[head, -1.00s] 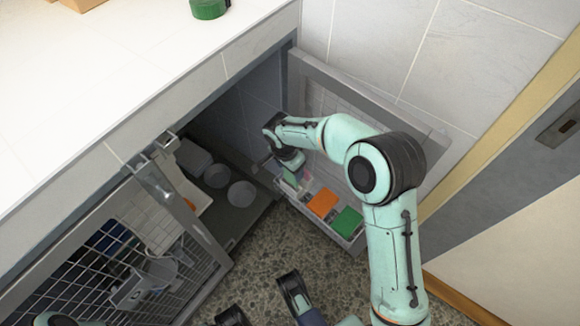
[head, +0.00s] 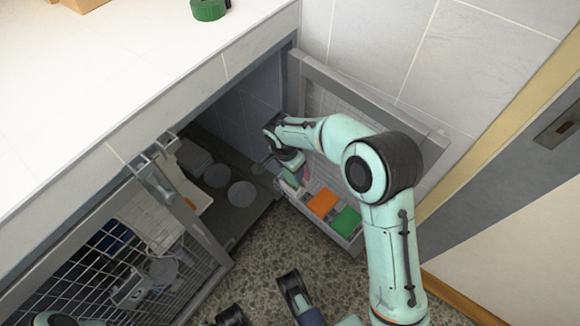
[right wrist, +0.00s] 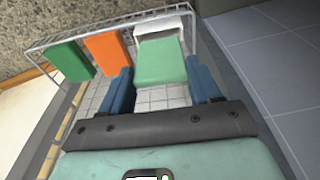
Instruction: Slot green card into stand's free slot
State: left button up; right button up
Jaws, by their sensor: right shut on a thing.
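A light green card (right wrist: 160,62) is between the blue fingers of my right gripper (right wrist: 163,88) in the right wrist view, held by its side edges. In the head view my right gripper (head: 290,166) reaches down at the left end of a white wire stand (head: 331,238) on the open door. An orange card (head: 322,202) and a dark green card (head: 346,221) sit in the stand. A white piece (right wrist: 163,27) shows just beyond the held card; whether the card is inside a slot is unclear. My left gripper (head: 262,303) is at the bottom edge, fingers apart and empty.
The door (head: 390,112) stands open against the tiled wall. Left of it is a dark kennel with grey bowls (head: 242,194). A mesh door (head: 95,265) is at lower left. A white counter (head: 110,80) is above, with a green roll (head: 208,10).

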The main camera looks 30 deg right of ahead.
aim_at(290, 176)
pick_arm(q)
jog(key=shift+w+f+b, duration=0.2)
jog(key=shift+f+b, duration=1.3)
jog(key=shift+b, duration=0.15)
pick_arm(e)
jog(key=shift+f, duration=2.7)
jog(key=o, duration=1.1)
pick_arm(q)
jog(key=s+f+g, duration=0.1)
jog(key=s+g, duration=0.1)
jog(key=s, duration=0.4)
jog(key=w+r+t+p, duration=0.3)
jog(key=w+r, duration=0.3)
jog(key=w, duration=0.2)
jog(key=shift+w+d+p, duration=0.2)
jog(key=shift+w+p, duration=0.05)
jog(key=shift+p, duration=0.35)
pick_arm(e)
notch_tip(290, 176, up, 13)
jog(key=a, duration=0.2)
jog(key=shift+s+r, duration=0.15)
jog(key=shift+s, duration=0.1)
